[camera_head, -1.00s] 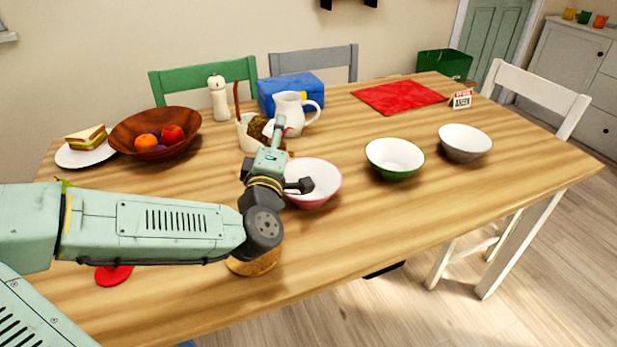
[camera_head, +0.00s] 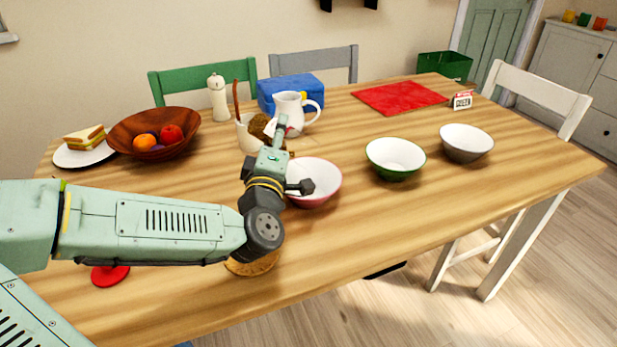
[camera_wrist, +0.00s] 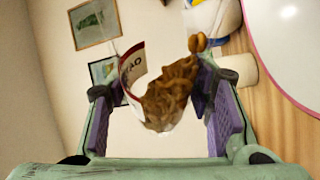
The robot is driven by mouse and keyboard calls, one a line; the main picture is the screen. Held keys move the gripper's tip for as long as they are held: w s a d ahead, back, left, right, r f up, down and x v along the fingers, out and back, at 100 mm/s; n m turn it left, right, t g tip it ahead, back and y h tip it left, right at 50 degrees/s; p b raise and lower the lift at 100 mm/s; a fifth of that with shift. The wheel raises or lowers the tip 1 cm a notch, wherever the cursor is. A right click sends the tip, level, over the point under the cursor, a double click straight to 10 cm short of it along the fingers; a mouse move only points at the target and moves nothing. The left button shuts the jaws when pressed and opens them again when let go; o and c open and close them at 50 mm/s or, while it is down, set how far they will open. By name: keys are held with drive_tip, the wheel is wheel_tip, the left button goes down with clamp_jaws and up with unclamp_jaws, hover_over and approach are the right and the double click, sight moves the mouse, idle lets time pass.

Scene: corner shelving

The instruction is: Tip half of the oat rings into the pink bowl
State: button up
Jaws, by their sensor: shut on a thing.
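The pink bowl (camera_head: 327,190), white inside, stands on the table just right of my wrist; my arm hides part of it. Its pink rim (camera_wrist: 262,52) also crosses the right edge of the wrist view. My gripper (camera_wrist: 152,88) is shut on a tilted container of oat rings (camera_wrist: 170,92), with purple pads on both sides. The container (camera_wrist: 133,66) has a red rim and printed lettering. A few rings show by its mouth, near the right finger. In the head view my gripper (camera_head: 275,135) is behind and left of the bowl. I cannot tell whether rings are in the bowl.
A green bowl (camera_head: 395,170) and a grey bowl (camera_head: 466,153) stand to the right. A white jug (camera_head: 288,108), a pot (camera_head: 246,143) and a blue box (camera_head: 300,84) are behind my gripper. A fruit bowl (camera_head: 120,137) is left. The front right table is clear.

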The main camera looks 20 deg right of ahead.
drive_tip(key=shift+s+d+f+m+b, duration=0.2)
drive_tip(key=shift+m+b, duration=0.5)
drive_tip(key=shift+b, duration=0.4)
idle(0.6)
drive_tip(key=shift+s+d+r+m+h+b, duration=0.25)
drive_tip(key=shift+r+m+h+b, duration=0.2)
drive_tip(key=shift+m, duration=0.25)
idle(1.7)
